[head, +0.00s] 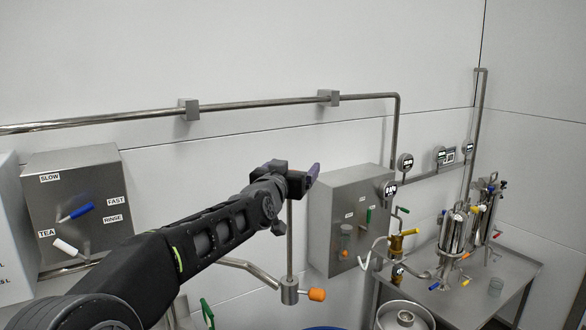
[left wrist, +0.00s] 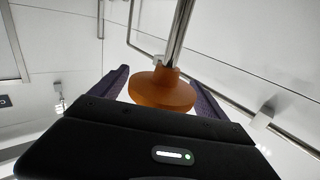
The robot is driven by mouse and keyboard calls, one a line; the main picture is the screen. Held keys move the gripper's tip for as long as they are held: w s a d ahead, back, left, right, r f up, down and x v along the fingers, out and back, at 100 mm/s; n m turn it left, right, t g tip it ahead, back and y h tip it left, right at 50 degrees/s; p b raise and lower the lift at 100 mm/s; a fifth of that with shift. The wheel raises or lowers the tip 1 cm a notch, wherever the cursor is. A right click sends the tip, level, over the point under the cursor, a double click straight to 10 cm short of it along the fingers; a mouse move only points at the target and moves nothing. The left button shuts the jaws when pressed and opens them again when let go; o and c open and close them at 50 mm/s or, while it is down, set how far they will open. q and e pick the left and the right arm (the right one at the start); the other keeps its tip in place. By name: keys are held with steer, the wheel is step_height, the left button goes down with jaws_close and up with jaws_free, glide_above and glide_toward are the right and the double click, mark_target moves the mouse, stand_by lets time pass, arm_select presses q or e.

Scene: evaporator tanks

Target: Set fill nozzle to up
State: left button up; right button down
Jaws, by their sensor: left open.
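A vertical metal rod (head: 290,240) rises from a pivot block (head: 289,290) with an orange knob (head: 316,294) on its right side. I take this to be the fill nozzle; no label on it can be read. My left gripper (head: 312,174) is at the rod's upper end and hides it in the head view. In the left wrist view, an orange flared piece (left wrist: 162,88) on a shiny metal rod (left wrist: 181,35) sits between the open fingers (left wrist: 160,92). I cannot tell whether the fingers touch it. My right gripper is not in view.
A grey box with a blue lever (head: 76,212) and a white lever is on the left. Another control box (head: 350,215) is right of the gripper. A metal table (head: 505,270) with tanks stands at the right. A pipe (head: 260,105) runs along the wall behind.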

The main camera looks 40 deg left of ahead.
arm_select(q)
steer(key=shift+s, duration=0.1)
steer(key=b+v, duration=0.1)
steer(key=v, duration=0.6)
steer(key=shift+s+d, duration=0.2)
steer(key=shift+s, duration=0.05)
